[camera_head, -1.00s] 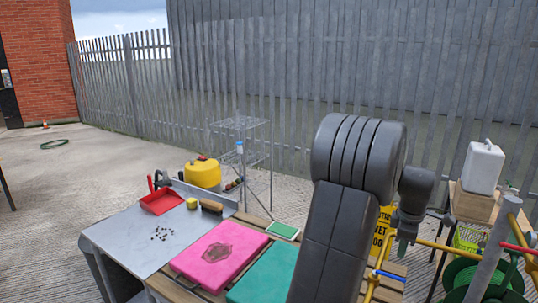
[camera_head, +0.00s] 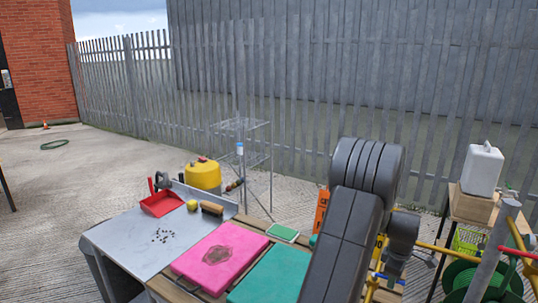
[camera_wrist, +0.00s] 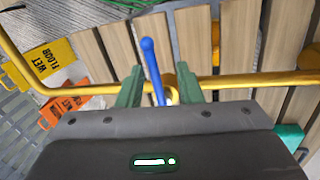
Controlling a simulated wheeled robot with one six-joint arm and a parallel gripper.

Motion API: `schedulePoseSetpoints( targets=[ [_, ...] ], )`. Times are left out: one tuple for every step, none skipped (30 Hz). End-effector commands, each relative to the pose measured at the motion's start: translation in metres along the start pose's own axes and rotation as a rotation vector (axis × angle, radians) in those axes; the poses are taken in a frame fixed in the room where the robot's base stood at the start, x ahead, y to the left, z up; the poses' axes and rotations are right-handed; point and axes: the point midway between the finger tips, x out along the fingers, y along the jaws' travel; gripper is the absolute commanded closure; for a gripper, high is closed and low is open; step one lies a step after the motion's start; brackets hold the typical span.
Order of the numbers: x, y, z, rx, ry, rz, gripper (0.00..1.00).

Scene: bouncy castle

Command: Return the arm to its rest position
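My arm (camera_head: 345,235) is folded at the right of the head view, its elbow raised above the table. My gripper (camera_wrist: 159,70) shows in the wrist view as two green fingers set apart, so it is open. A blue stick-like handle (camera_wrist: 150,62) shows between the fingers. It appears to lie beyond them at the yellow rail (camera_wrist: 235,82), and I cannot see contact. In the head view my wrist hides most of the gripper.
Pink pad (camera_head: 220,256) and green pad (camera_head: 272,274) lie on the slatted table left of my arm. A yellow wet-floor sign (camera_wrist: 47,58) and orange sign (camera_wrist: 68,104) stand nearby. A white jerrycan (camera_head: 482,168) and green hose reel (camera_head: 470,277) are right.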

Motion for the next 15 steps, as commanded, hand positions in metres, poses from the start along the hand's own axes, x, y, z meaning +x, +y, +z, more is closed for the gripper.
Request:
schedulePoseSetpoints(
  targets=[
    [-0.0002, -0.0011, -0.0002, 0.016, -0.004, 0.0, 0.67],
    [-0.0003, -0.0015, -0.0002, 0.026, -0.006, 0.0, 0.67],
    [-0.0004, -0.0021, -0.0002, 0.036, -0.008, 0.0, 0.67],
    [-0.0004, -0.0024, -0.0003, 0.044, -0.009, 0.0, 0.67],
    [-0.0005, -0.0027, -0.0003, 0.05, -0.01, 0.0, 0.67],
    [-0.0005, -0.003, -0.0003, 0.055, -0.011, 0.0, 0.67],
    [-0.0006, -0.0032, -0.0003, 0.058, -0.012, 0.0, 0.67],
    [-0.0005, -0.0033, -0.0003, 0.06, -0.012, 0.0, 0.67],
    [-0.0006, -0.0034, -0.0003, 0.063, -0.012, 0.0, 0.67],
    [-0.0006, -0.0035, -0.0003, 0.064, -0.013, 0.0, 0.67],
    [-0.0006, -0.0035, -0.0003, 0.064, -0.013, 0.0, 0.67],
    [-0.0006, -0.0034, -0.0003, 0.064, -0.013, 0.0, 0.67],
    [-0.0006, -0.0034, -0.0003, 0.064, -0.013, 0.0, 0.67],
    [-0.0006, -0.0034, -0.0003, 0.064, -0.013, 0.0, 0.67],
    [-0.0006, -0.0034, -0.0003, 0.064, -0.013, 0.0, 0.67]
  ],
)
